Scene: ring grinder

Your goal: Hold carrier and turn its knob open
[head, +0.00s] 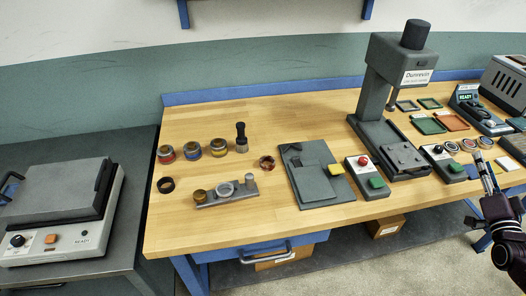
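I cannot tell for sure which piece is the carrier. A low grey block (227,191) near the front left of the wooden bench bears a brass-coloured piece, a pale ring and a short grey post. A dark upright piece with a black knob-like top (241,137) stands behind it. My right gripper (481,163) is at the right edge, pointing up and left, far from both pieces. It seems to hold nothing, but its finger gap is unclear. My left gripper is not in view.
A tall grey press (392,90) stands at the back right. Several ring stacks (191,149) stand at the left. A grey plate (310,176) and a control box with a red button (367,177) lie mid-bench.

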